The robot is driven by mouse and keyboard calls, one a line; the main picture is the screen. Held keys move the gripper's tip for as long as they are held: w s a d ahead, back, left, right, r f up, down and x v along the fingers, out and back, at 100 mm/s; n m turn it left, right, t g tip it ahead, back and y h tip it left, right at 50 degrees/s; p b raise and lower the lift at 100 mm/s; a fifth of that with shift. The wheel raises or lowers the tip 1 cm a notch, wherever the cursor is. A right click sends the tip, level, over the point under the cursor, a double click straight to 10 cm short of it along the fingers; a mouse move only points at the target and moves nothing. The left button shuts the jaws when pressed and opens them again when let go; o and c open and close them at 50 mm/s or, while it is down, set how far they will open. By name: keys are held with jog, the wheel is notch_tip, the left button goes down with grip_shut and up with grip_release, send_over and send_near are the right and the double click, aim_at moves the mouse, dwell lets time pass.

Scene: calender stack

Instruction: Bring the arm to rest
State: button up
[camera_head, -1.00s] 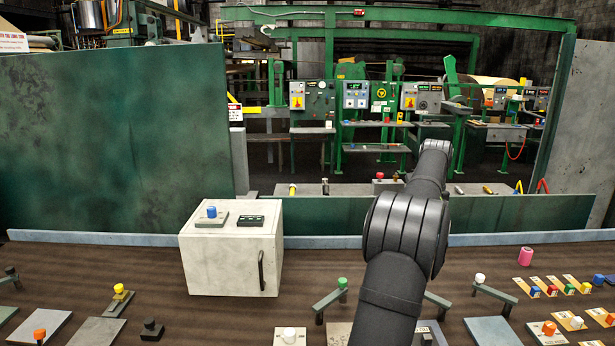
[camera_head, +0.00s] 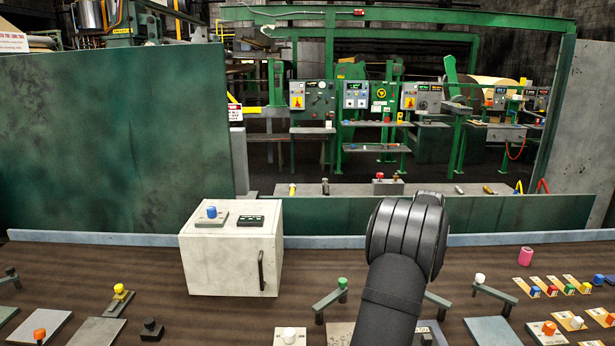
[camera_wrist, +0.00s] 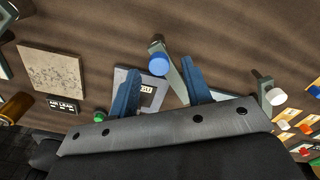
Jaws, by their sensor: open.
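My gripper (camera_wrist: 160,68) shows in the wrist view with its two blue fingers spread apart and nothing held between them. A blue round knob (camera_wrist: 158,64) on a dark post shows in the gap between the fingertips; it looks to be beyond them, but the distance is unclear. In the head view my arm rises from the bottom centre-right, and my gripper is hidden there or out of frame.
A white cabinet (camera_head: 232,262) with a dark handle stands left of my arm. A lever with a green knob (camera_head: 342,283) and one with a white knob (camera_head: 480,278) flank my arm. A pink cylinder (camera_head: 525,256) stands at right.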

jog(key=shift+f, duration=0.95)
jog(key=shift+s+a+r+n, duration=0.15)
jog(key=shift+s+n, duration=0.05)
jog(key=shift+n, duration=0.1)
jog(key=shift+s+a+n, duration=0.35)
jog(key=shift+s+n, duration=0.05)
jog(key=shift+n, duration=0.2)
jog(key=shift+o, duration=0.4)
jog(key=o, duration=1.1)
jog(key=shift+r, duration=0.1)
jog(key=d+r+n, duration=0.1)
jog(key=r+n, duration=0.2)
jog(key=r, duration=0.2)
jog(key=s+d+r+n, duration=0.1)
jog(key=d+r+n, duration=0.1)
jog(key=r, duration=0.3)
jog(key=s+d+r+n, duration=0.1)
jog(key=r+n, duration=0.3)
jog(key=r, duration=0.1)
jog(key=shift+s+d+r+n, duration=0.1)
jog(key=shift+d+n, duration=0.05)
jog(key=shift+n, duration=0.25)
notch_tip(320, 180, down, 10)
jog(key=shift+r, duration=0.1)
